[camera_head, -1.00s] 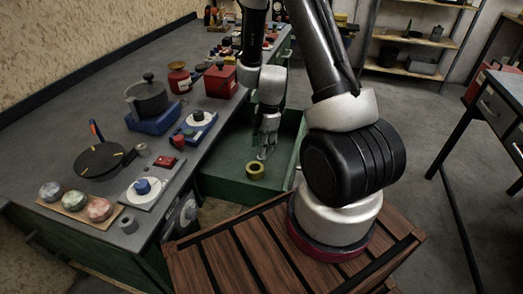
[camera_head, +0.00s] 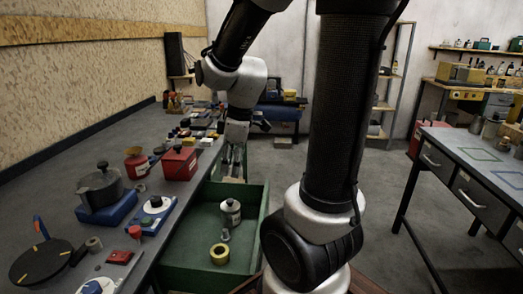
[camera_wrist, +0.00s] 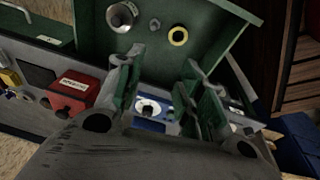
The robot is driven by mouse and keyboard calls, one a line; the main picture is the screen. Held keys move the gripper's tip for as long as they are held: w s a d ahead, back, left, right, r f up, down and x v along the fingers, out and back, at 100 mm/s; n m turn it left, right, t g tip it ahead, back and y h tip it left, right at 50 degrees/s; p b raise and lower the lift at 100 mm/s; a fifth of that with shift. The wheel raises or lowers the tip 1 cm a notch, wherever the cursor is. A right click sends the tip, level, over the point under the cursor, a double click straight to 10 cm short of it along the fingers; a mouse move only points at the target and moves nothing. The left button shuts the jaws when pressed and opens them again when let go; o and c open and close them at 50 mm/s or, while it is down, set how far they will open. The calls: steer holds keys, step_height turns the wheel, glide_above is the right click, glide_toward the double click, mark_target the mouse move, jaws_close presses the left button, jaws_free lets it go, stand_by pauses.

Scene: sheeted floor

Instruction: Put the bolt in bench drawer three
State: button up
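A small grey metal piece, which looks like the bolt (camera_head: 225,235), lies on the floor of the open green drawer (camera_head: 255,222). It also shows in the wrist view (camera_wrist: 155,25), between a silver canister and a yellow ring. Its exact shape is too small to tell. My gripper (camera_head: 233,172) is above the back of the drawer, fingers pointing down, apart from the bolt. In the wrist view my gripper (camera_wrist: 163,65) has its two fingers spread with nothing between them. I see no number on the drawer.
The drawer also holds the silver canister (camera_head: 231,211) and yellow ring (camera_head: 219,254). The bench left of it carries a pot (camera_head: 100,186), a red box (camera_head: 179,163), a blue dial unit (camera_head: 153,213) and a black pan (camera_head: 38,264). Another table (camera_head: 480,165) stands right across open floor.

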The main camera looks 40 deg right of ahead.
steer(key=s+d+r+m+t+h, duration=0.1)
steer(key=s+r+m+t, duration=0.1)
steer(key=s+r+m, duration=0.7)
steer(key=s, duration=0.3)
steer(key=shift+s+m, duration=0.2)
steer(key=shift+m, duration=0.1)
